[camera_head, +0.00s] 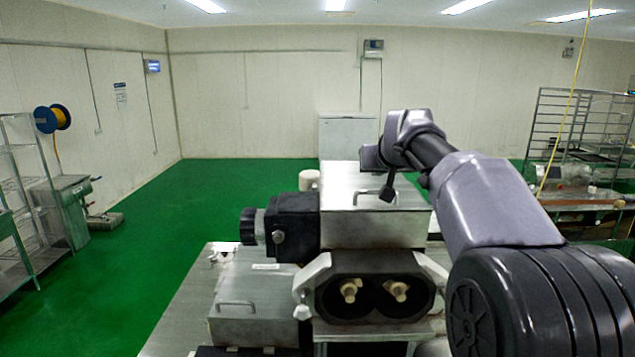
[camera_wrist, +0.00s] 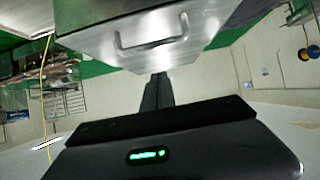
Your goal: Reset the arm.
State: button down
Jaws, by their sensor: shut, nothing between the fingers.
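My gripper (camera_head: 387,192) hangs at the end of my dark grey arm, which reaches in from the right of the head view. The fingers are together and hold nothing. In the wrist view my gripper (camera_wrist: 159,82) is a dark narrow shape in the middle, pointing towards the steel box (camera_wrist: 190,45) and its handle (camera_wrist: 150,48). I cannot tell whether the fingertips touch the box.
Two dark round openings with pale nozzles (camera_head: 350,290) face me below the box. A lower steel cover (camera_head: 250,300) with a handle is at left. Metal shelves (camera_head: 20,200) stand far left, a rack (camera_head: 575,125) at right. Green floor (camera_head: 150,240) at left is clear.

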jog(key=shift+w+r, duration=0.4)
jog(key=shift+w, duration=0.25)
jog(key=shift+s+r, duration=0.1)
jog(key=shift+s, duration=0.25)
jog(key=s+a+f+m+g+y, duration=0.1)
jog(key=s+f, duration=0.3)
jog(key=s, duration=1)
jog(key=s+a+f+m+g, duration=0.15)
jog(key=s+f, duration=0.35)
jog(key=s, duration=0.9)
jog(key=s+a+f+m+g+y, duration=0.15)
jog(key=s+f, duration=0.25)
jog(key=s, duration=1)
jog(key=s+f+g+b, duration=0.1)
jog(key=s+f+b, duration=0.1)
jog(key=f+b, duration=2)
jog(key=s+f+g+b, duration=0.1)
jog(key=s+f+b, duration=0.2)
jog(key=f+b, duration=2)
notch_tip(320, 180, down, 7)
jog(key=shift+s+r, duration=0.1)
jog(key=shift+s, duration=0.05)
jog(key=shift+h, duration=0.25)
